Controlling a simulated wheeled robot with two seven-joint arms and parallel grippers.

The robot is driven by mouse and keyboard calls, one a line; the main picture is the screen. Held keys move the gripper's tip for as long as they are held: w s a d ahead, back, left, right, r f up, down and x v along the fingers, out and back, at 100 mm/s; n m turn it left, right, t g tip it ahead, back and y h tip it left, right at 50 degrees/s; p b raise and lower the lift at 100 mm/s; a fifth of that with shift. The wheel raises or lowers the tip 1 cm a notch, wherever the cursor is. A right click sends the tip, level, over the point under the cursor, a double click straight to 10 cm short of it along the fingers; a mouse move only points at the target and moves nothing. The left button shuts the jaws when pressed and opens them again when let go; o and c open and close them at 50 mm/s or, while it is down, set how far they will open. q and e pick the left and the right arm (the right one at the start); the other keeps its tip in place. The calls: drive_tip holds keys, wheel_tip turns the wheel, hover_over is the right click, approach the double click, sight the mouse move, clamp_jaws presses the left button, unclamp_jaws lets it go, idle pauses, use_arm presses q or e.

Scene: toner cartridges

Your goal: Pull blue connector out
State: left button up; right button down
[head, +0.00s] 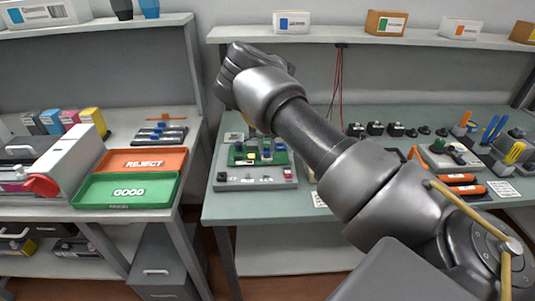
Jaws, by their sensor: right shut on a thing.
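A grey test fixture (258,181) with a green circuit board (277,158) stands on the middle table. Blue connectors show on the board, one near its middle right (267,152) and one at its left (238,147). My right arm crosses the view from the lower right, and its wrist hangs above the back of the board. My right gripper (248,128) points down at the board and is mostly hidden behind the wrist. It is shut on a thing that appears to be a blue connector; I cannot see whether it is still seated. My left gripper is not in view.
A green GOOD tray (127,205) and an orange REJECT tray (183,160) lie on the left table. A gap separates the two tables. Black parts (376,128), orange-handled tools (463,190) and a tool holder (515,152) occupy the right side. Red wires (338,85) hang behind.

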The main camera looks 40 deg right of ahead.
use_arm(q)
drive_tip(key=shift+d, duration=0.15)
use_arm(e)
drive_tip(key=shift+r, duration=0.1)
drive_tip(key=shift+r, duration=0.3)
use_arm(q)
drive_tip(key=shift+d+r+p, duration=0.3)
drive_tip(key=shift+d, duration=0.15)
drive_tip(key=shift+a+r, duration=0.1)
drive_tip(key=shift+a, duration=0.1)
use_arm(e)
drive_tip(key=shift+r, duration=0.2)
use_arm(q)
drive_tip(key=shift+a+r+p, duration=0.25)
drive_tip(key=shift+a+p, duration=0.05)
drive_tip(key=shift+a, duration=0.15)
use_arm(e)
drive_tip(key=shift+r, duration=0.2)
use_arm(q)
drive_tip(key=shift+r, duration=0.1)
use_arm(e)
drive_tip(key=shift+r, duration=0.2)
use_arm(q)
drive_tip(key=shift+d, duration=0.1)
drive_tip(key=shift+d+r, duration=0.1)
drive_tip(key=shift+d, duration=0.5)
use_arm(e)
drive_tip(key=shift+r, duration=0.15)
